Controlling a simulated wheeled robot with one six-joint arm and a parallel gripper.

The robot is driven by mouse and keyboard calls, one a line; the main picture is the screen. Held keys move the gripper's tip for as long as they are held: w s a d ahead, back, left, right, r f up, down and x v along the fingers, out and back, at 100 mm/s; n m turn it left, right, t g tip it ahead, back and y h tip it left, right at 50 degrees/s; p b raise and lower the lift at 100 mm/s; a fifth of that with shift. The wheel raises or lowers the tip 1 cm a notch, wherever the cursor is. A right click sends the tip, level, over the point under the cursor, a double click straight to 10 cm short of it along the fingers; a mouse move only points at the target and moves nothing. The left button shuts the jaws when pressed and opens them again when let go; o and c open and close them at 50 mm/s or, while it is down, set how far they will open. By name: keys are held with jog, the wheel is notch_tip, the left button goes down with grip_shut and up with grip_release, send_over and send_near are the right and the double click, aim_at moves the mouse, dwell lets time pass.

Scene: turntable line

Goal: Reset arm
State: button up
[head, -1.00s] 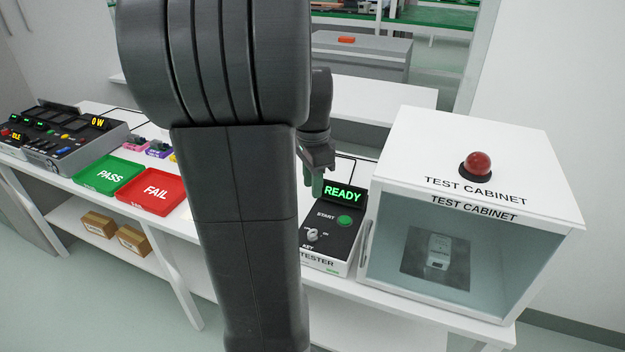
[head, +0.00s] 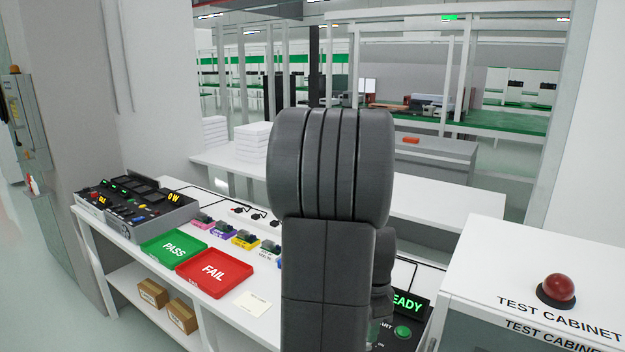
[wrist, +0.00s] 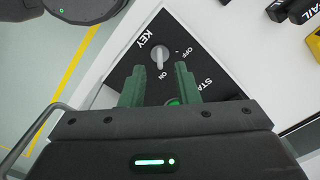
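My arm stands in the middle of the head view and hides most of my gripper. In the wrist view my gripper (wrist: 158,72) has its two green fingers apart, with nothing between them. Beyond them is the black top of the tester (wrist: 205,75), with a grey key switch (wrist: 158,54) marked ON and OFF and a partly hidden green start button (wrist: 173,101). In the head view the tester's lit READY display (head: 408,304) and green button (head: 403,332) show just right of my arm.
The white test cabinet (head: 500,270) with a red dome (head: 557,288) stands at the right. On the bench (head: 225,312) to the left are a green PASS tray (head: 172,247), a red FAIL tray (head: 215,272), several small coloured fixtures and a control console (head: 135,215).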

jog(key=shift+f, duration=1.6)
